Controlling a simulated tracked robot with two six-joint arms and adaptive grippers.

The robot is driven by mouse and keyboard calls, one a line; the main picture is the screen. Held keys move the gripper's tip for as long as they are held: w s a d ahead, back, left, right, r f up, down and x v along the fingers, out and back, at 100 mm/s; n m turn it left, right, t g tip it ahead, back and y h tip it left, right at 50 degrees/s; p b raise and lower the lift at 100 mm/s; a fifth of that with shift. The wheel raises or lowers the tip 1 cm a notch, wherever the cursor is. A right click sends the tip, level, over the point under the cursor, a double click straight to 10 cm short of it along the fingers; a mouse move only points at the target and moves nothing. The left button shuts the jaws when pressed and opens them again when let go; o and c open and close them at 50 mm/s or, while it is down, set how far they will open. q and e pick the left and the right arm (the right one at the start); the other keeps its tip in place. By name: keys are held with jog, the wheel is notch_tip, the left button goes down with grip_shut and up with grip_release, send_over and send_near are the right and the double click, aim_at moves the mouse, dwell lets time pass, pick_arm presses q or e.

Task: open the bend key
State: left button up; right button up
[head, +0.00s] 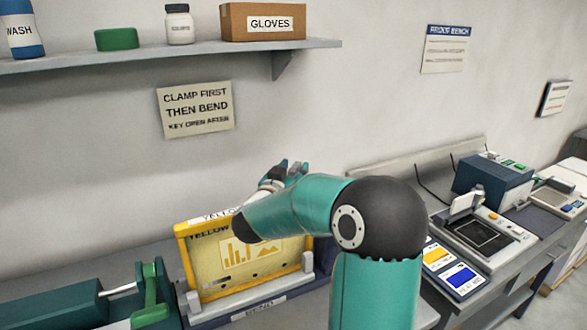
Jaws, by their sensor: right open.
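A yellow framed plate (240,268) with a bar chart and mountain picture stands upright in a holder with a BEND label (259,308) at its foot. I cannot make out the bend key for certain; my right arm covers the plate's upper right part and what is behind it. My right gripper (290,170) is above and behind the plate's top edge, partly hidden by my forearm. It is open, and nothing shows between its fingers. My left gripper is not in view.
A green lever (150,295) stands left of the plate beside a dark green unit (50,305). A sign (197,109) on the wall reads clamp first, then bend, key open after. A shelf (160,54) overhangs at upper left. A colour-swatch panel (450,268) and bench devices are at right.

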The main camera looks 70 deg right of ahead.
jog(key=shift+a, duration=0.1)
jog(key=a, duration=1.1)
jog(key=shift+a, duration=0.4)
jog(key=shift+w, duration=0.1)
